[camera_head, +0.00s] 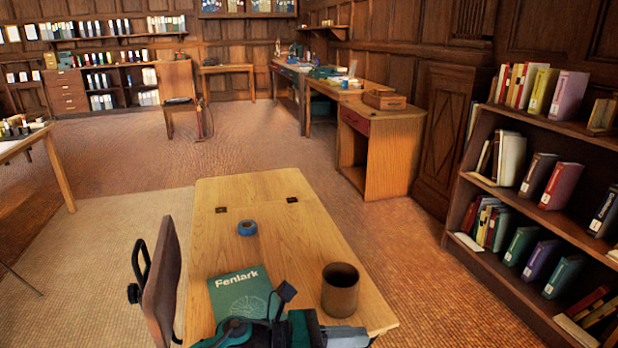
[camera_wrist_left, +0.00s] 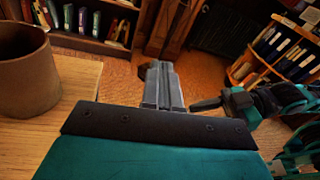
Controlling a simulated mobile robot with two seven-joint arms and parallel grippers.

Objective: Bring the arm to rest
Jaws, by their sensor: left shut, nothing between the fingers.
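My left gripper (camera_head: 352,336) is at the bottom edge of the head view, low over the near end of the wooden desk (camera_head: 262,200). Its grey fingers point right, just in front of the brown cup. In the left wrist view the fingers of the left gripper (camera_wrist_left: 162,82) are together with nothing between them. Past them are the desk's edge and the floor. Teal and black arm parts, apparently mine, show at the right of that view. I cannot make out my right gripper.
The brown cup (camera_head: 340,289) stands close beside the left gripper. A green book (camera_head: 240,295) lies left of it, partly behind my arm. A blue tape roll (camera_head: 247,228) lies farther back. A chair (camera_head: 162,285) stands at the left, a bookcase (camera_head: 530,225) at the right.

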